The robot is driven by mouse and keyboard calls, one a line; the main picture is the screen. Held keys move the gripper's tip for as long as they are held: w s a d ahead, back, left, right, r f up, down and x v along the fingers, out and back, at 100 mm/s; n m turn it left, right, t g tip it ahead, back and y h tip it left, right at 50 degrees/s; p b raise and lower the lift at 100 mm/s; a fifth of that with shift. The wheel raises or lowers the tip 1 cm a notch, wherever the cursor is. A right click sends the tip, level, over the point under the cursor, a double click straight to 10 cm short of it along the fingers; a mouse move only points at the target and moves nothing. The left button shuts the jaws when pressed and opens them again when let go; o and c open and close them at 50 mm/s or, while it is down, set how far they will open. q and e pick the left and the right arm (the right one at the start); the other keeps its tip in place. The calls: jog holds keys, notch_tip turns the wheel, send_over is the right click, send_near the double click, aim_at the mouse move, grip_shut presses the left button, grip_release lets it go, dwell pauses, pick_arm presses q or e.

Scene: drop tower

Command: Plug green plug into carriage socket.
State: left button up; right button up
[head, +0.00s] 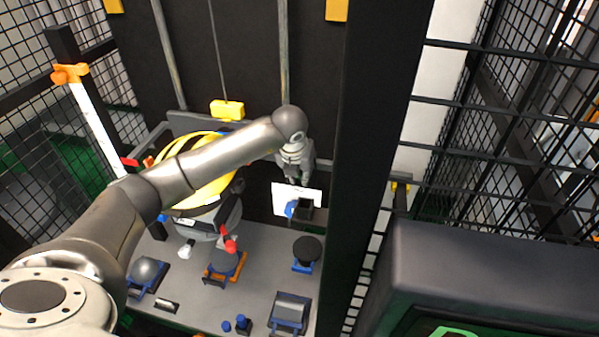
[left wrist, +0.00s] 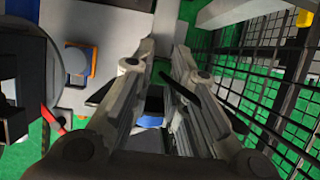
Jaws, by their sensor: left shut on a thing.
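My left gripper (head: 297,176) points down at the right side of the tower, beside the dark post. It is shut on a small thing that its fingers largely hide. In the left wrist view the fingers (left wrist: 152,88) flank a blue part (left wrist: 152,105); I cannot tell whether it is held or lies beyond. Just below the gripper in the head view are a white panel (head: 282,189), a blue piece (head: 290,209) and a black block (head: 306,209). The carriage (head: 215,182), with yellow and black stripes, is left of the gripper. I cannot make out a green plug or the socket.
A thick dark post (head: 375,150) and mesh fencing (head: 505,130) stand at the right. A yellow block (head: 227,110) hangs on a cable.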

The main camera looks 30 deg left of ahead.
pick_arm(q)
jog(key=shift+f+b, duration=0.2)
jog(key=shift+b, duration=0.15)
jog(key=o, duration=0.9)
jog(key=shift+c, duration=0.2)
jog(key=v, duration=1.2)
jog(key=shift+s+f, duration=0.1)
